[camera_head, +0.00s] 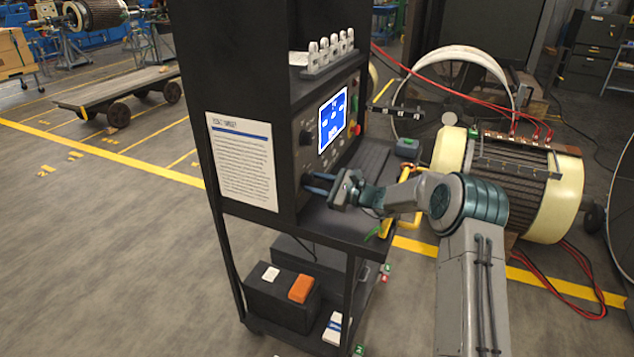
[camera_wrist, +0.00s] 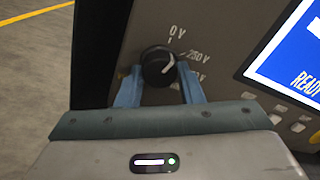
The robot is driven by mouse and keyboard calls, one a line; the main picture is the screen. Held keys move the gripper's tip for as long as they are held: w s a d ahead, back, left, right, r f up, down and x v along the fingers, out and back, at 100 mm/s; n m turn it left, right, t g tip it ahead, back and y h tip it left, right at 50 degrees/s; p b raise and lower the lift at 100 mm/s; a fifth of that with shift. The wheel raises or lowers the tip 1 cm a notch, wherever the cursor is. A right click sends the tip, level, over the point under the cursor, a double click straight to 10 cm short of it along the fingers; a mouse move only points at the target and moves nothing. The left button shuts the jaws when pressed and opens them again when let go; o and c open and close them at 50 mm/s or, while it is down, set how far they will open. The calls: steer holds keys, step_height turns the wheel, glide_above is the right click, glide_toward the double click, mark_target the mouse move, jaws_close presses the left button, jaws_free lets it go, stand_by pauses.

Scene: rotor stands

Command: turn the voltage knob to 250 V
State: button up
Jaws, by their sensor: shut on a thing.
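The voltage knob (camera_wrist: 158,66) is a round black knob with a white pointer line, on the grey panel in the wrist view. Its line points to the upper right, toward the "250 V" mark (camera_wrist: 198,56). The "0 V" mark (camera_wrist: 178,33) is above the knob, and a lower label is partly hidden by the right finger. My gripper (camera_wrist: 160,76) has one blue finger on each side of the knob and is shut on it. In the head view my gripper (camera_head: 318,183) reaches the lower front of the panel, where the knob is hard to make out.
A blue screen (camera_head: 332,120) sits beside the knob; the wrist view shows "READY" on it. A paper sheet (camera_head: 242,160) hangs on the cabinet's side. A ledge (camera_head: 345,225) lies below the panel.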

steer(key=m+p, duration=0.2)
steer(key=m, duration=0.3)
stand_by(0.6)
steer(key=o, duration=1)
steer(key=b+v, duration=0.1)
steer(key=v, duration=1.3)
steer(key=shift+r, duration=0.1)
